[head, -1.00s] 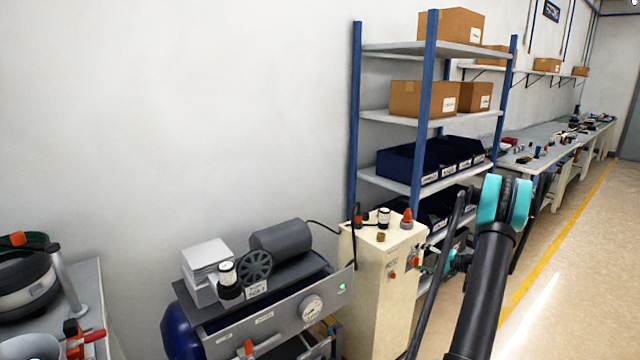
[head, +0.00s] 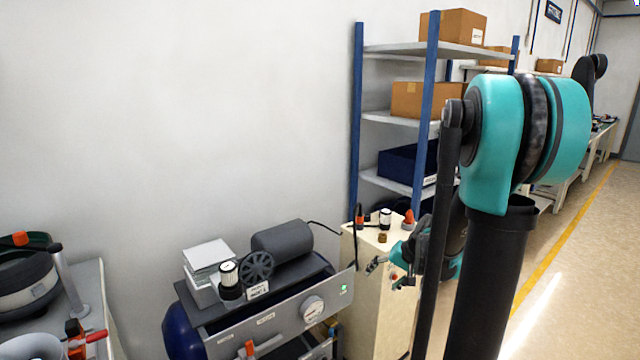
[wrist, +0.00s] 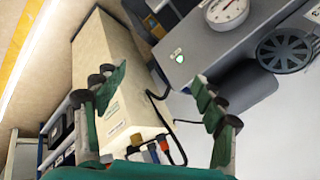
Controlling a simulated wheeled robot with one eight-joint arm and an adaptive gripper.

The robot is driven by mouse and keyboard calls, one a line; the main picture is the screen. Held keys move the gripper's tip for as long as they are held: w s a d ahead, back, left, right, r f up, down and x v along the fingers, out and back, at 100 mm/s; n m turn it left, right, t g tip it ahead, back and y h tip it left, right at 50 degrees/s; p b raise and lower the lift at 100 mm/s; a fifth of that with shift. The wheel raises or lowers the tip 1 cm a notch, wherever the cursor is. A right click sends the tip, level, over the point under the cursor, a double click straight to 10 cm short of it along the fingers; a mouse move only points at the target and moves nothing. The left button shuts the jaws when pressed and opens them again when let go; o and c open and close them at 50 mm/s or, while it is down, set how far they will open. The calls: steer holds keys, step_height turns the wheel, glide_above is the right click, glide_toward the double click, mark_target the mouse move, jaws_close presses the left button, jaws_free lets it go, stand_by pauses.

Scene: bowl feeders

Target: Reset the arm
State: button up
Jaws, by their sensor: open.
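My gripper (head: 384,274) is in front of the cream cabinet in the head view, small and partly behind my own arm. In the wrist view my gripper (wrist: 162,98) has its two green fingers spread wide apart, with nothing between them. The cream cabinet (wrist: 112,70) shows behind the left finger, and the grey compressor panel (wrist: 200,45) behind and above the right finger. My arm is bent, with its large teal joint high at the right of the head view.
The compressor (head: 262,310) with its gauge stands left of the cabinet (head: 372,300). A blue-post shelf (head: 392,118) with boxes and bins stands behind. A bowl feeder (head: 25,285) is at the far left. Floor (head: 575,270) at the right is clear.

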steer(key=s+f+n+h, duration=0.3)
steer(key=s+h, duration=0.1)
steer(key=s, duration=1.6)
steer(key=shift+g, duration=0.3)
